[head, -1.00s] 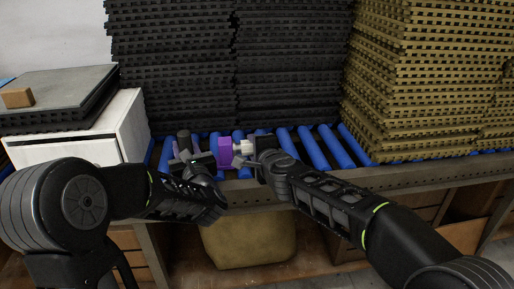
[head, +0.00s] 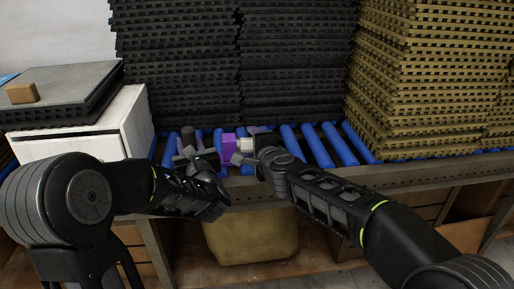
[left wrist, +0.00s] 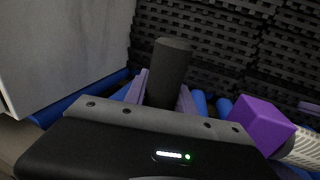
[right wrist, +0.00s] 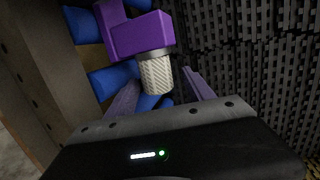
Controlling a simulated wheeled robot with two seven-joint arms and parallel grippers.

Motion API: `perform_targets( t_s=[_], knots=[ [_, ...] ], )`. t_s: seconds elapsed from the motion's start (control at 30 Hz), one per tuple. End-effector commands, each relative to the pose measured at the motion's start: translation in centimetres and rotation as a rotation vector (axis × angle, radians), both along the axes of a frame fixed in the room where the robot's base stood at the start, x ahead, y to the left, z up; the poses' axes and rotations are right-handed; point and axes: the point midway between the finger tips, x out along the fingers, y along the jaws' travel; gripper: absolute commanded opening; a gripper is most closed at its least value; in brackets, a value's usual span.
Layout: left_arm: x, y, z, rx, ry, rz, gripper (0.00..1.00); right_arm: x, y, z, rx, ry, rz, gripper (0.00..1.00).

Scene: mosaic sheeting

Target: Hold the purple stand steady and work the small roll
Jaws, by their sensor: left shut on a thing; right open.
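The purple stand (head: 229,147) is over the blue rollers. The small cream textured roll (head: 245,145) sticks out from its right side. My left gripper (head: 188,146) is shut on the stand's dark upright cylinder; in the left wrist view this dark cylinder (left wrist: 168,72) stands between both fingers, with the purple block (left wrist: 262,122) to its right. My right gripper (head: 256,142) is open at the roll's free end. In the right wrist view the roll (right wrist: 157,75) shows between the spread fingers (right wrist: 163,88); I cannot tell if they touch it.
Tall black mat stacks (head: 240,70) rise close behind the rollers. A yellow-brown mat stack (head: 430,80) stands at the right. A white cabinet (head: 80,145) with grey sheets and a small brown block (head: 22,93) stands at the left. The rollers right of my right gripper are clear.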

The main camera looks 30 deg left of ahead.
Motion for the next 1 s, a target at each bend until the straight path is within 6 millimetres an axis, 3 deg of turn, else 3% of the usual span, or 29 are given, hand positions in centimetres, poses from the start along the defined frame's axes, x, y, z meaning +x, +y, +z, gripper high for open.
perform_targets(
  t_s=[0.27,0.7,1.0],
  knots=[
    [0.0,0.0,0.0,0.000,0.000,0.001,0.00,-1.6,-1.8,0.9,0.001,-0.001,0.000,0.63],
    [0.0,0.0,0.0,0.000,0.000,0.001,0.00,-7.1,-7.5,3.4,0.001,-0.001,0.001,0.63],
    [0.0,0.0,0.0,0.000,0.000,0.001,0.00,-7.8,-8.2,3.7,0.002,0.000,0.001,0.63]
  ],
)
